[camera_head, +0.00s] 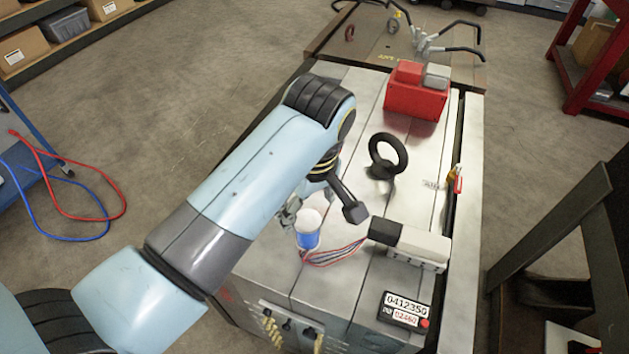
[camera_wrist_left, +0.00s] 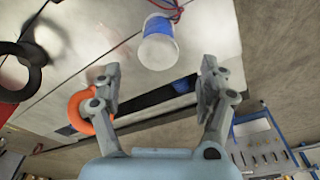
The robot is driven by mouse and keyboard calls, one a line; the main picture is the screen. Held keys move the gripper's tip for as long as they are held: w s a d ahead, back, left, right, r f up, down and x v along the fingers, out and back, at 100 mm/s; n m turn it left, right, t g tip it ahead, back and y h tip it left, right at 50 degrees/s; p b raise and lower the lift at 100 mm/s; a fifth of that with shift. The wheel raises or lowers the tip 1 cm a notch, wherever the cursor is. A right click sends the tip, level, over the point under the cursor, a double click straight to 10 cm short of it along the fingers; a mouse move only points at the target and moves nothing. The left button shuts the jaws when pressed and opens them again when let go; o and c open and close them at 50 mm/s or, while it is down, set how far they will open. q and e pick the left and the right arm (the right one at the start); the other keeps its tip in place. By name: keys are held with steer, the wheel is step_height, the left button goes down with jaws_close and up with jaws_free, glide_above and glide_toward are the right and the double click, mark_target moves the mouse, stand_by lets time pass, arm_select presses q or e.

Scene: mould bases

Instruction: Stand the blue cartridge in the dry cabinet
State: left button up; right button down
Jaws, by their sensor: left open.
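The blue cartridge (camera_head: 308,240), a blue cylinder with a round white top, appears to stand upright on the pale mould-base surface (camera_head: 345,110). In the left wrist view the cartridge (camera_wrist_left: 158,45) shows its white end towards me, beyond and between my left fingers. My left gripper (camera_wrist_left: 160,88) is open, with nothing between its fingers. In the head view my left gripper (camera_head: 290,212) is just left of the cartridge, partly hidden by my forearm. I cannot make out the dry cabinet for certain. My right gripper is not in view.
Red and blue wires (camera_head: 335,252) lie beside the cartridge. An orange ring (camera_wrist_left: 75,108) shows in the wrist view.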

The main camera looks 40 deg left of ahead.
mark_target(307, 221)
arm_select(q)
step_height(307, 221, down, 4)
steer(key=shift+a+f, duration=0.2)
steer(key=shift+f, duration=0.5)
steer(key=f, duration=0.5)
steer(key=shift+w+a, duration=0.25)
steer(key=c, duration=1.5)
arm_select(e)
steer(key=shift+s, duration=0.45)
arm_select(q)
steer(key=shift+r, duration=0.1)
